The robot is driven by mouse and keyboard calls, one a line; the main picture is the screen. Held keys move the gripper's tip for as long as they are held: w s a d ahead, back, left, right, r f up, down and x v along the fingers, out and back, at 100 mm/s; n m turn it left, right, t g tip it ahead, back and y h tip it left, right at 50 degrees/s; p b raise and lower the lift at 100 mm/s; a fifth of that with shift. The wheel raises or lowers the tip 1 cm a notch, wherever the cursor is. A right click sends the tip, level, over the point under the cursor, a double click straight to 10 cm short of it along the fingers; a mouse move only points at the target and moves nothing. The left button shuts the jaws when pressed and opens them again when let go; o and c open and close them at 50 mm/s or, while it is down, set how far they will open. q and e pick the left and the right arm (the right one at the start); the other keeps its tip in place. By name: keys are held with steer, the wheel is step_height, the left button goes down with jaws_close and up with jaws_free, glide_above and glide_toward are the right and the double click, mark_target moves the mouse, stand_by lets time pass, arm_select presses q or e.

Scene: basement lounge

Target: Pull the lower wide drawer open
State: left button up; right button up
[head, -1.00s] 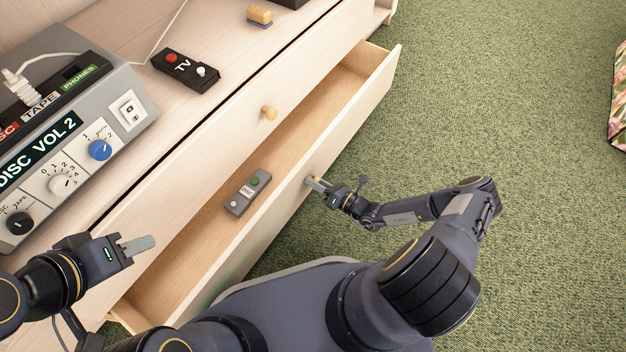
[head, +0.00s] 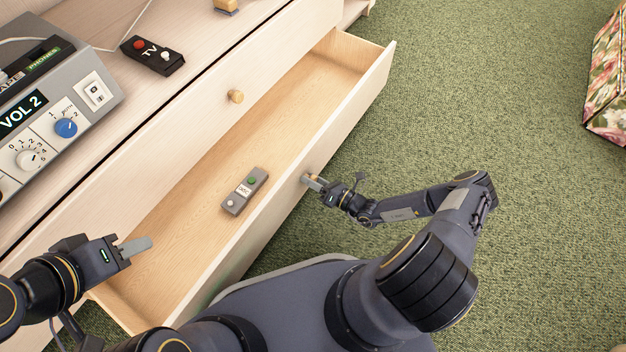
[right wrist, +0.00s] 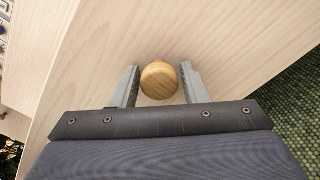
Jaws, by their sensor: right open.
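The lower wide drawer (head: 352,110) of the pale wooden cabinet stands well open in the head view, its interior showing. My right gripper (head: 313,183) is at the outer face of the drawer front. In the right wrist view the round wooden knob (right wrist: 159,80) sits between the two fingers of the right gripper (right wrist: 161,84), which are open on either side of it. My left gripper (head: 135,247) hangs over the near left end of the drawer, holding nothing visible. Its fingers are seen edge-on, so their opening is unclear.
A grey remote (head: 245,190) with a green button lies in the drawer. The upper drawer's knob (head: 235,96) shows above.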

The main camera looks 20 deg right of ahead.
steer(key=shift+o, duration=1.1)
steer(key=p+v, duration=0.2)
steer(key=v, duration=0.5)
steer(key=shift+s+d, duration=0.25)
steer(key=shift+s, duration=0.1)
steer(key=shift+r, duration=0.1)
